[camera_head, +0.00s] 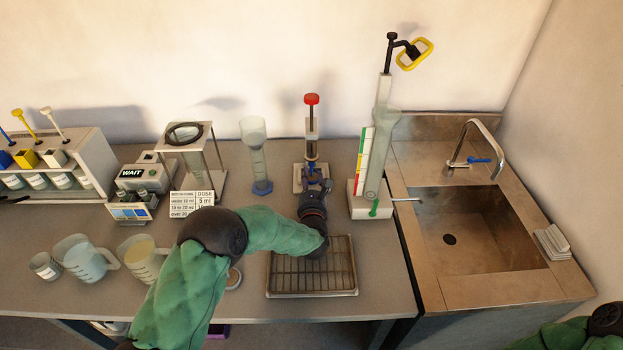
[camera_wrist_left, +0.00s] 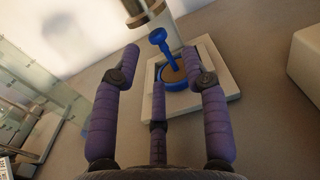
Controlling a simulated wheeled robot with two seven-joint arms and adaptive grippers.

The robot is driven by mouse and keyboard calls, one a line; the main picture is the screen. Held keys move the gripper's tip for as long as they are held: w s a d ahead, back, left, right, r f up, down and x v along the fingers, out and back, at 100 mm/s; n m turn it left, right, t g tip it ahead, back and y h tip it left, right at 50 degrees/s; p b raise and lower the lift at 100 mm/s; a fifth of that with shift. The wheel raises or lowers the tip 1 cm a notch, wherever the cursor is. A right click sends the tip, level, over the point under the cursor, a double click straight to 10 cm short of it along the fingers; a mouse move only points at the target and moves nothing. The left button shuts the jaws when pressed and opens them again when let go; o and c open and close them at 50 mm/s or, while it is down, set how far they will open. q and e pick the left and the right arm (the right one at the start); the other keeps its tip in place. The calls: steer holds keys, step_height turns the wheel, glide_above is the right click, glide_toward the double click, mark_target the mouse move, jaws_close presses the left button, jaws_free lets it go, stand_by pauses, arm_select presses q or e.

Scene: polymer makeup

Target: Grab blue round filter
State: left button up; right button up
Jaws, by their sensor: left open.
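The blue round filter (camera_wrist_left: 174,84) is a flat blue disc with a tan middle and a blue stem ending in a round knob. It lies on a white square-edged stand (camera_wrist_left: 231,84) below a clear tube. My left gripper (camera_wrist_left: 161,62) is open, its purple-grey fingers spread, with the filter seen between and beyond the fingertips. Whether any finger touches it cannot be told. In the head view my left gripper (camera_head: 315,184) is at the press stand with the red knob (camera_head: 312,99), and hides most of its base. My right gripper is not in view.
A wire rack tray (camera_head: 312,287) lies in front of the stand. A clear cylinder (camera_head: 257,160) stands left, and a tall white stand with a coloured scale (camera_head: 364,160) stands right. Beakers (camera_head: 85,258) are at the far left; a sink (camera_head: 465,240) is at the right.

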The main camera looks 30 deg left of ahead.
mark_target(311, 179)
arm_select(q)
steer(key=b+x, duration=0.1)
steer(key=x, duration=0.2)
steer(key=shift+w+a+f, duration=0.15)
steer(key=shift+w+a, duration=0.05)
steer(key=shift+w, duration=0.1)
steer(key=shift+w+a, duration=0.3)
steer(key=shift+w, duration=0.1)
jaws_close()
